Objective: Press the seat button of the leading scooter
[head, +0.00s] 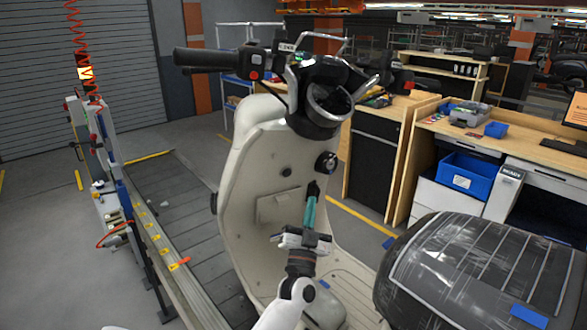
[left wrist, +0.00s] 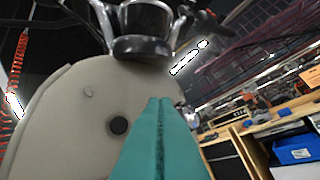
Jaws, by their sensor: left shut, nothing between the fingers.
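The cream scooter (head: 265,150) stands upright on the conveyor, its inner leg shield facing me. A round black lock or button (head: 326,162) sits high on the shield below the headset; I cannot read any marking on it. My left gripper (head: 312,192) is shut and empty, its teal fingers pointing up in front of the shield, just below that black part. In the left wrist view the teal fingertips (left wrist: 158,102) overlap the cream panel (left wrist: 75,130), with a round black part (left wrist: 119,125) to their left. Contact cannot be told. My right gripper is not seen.
A black seat (head: 440,262) in clear wrap fills the lower right. Handlebars (head: 210,58) spread above the shield. The slat conveyor (head: 185,220) runs at left beside a rail and control post (head: 100,160). Workbenches with a blue bin (head: 465,176) stand behind at right.

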